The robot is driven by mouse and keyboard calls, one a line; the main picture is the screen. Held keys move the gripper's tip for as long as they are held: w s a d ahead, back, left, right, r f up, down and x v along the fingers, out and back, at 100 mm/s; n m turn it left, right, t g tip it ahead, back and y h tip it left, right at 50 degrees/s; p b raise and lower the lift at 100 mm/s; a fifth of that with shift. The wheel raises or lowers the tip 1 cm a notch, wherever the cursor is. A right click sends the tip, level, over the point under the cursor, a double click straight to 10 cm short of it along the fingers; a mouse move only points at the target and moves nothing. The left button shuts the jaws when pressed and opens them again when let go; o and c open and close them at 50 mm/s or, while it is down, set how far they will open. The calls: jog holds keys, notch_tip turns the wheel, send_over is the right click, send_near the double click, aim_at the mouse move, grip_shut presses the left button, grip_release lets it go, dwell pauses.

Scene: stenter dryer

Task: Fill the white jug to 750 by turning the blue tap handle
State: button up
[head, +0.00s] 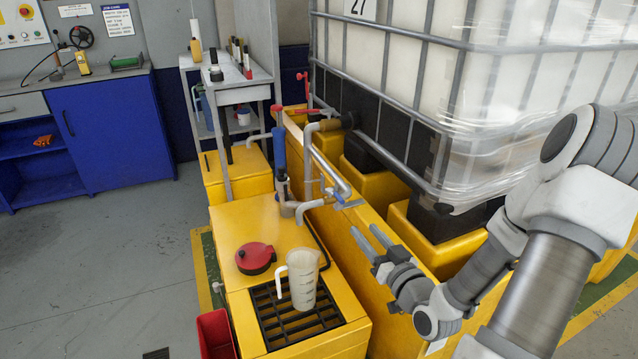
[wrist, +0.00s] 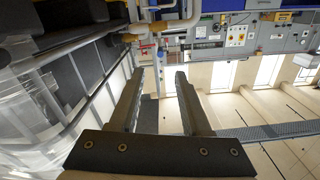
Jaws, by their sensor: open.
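The white jug (head: 303,282) stands upright on a black grate in the top of a yellow stand, its handle to the left. It has faint markings; I cannot read its level. A grey tap spout (head: 312,206) curves down behind the jug. The blue tap handle (head: 350,204) is a small lever at the right end of the spout's pipe. My gripper (head: 366,232) is open and empty, a little below and right of the handle in the picture and apart from it. In the wrist view my gripper (wrist: 158,80) has clear space between its fingers; I cannot make out the handle there.
A red lid (head: 256,258) lies on the yellow stand (head: 240,222) left of the jug. A blue upright cylinder (head: 279,148) stands behind the spout. A caged white tank (head: 480,85) rises on the right, near my arm. A red bin (head: 214,335) stands at front left.

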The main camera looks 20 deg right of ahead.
aim_at(336, 194)
jog(key=w, duration=0.5)
jog(key=w+b, duration=0.1)
jog(key=w, duration=0.5)
jog(key=w+b, duration=0.1)
jog(key=w, duration=0.5)
jog(key=shift+w+a+r, duration=0.2)
jog(key=shift+a, duration=0.1)
grip_shut()
dwell(0.7)
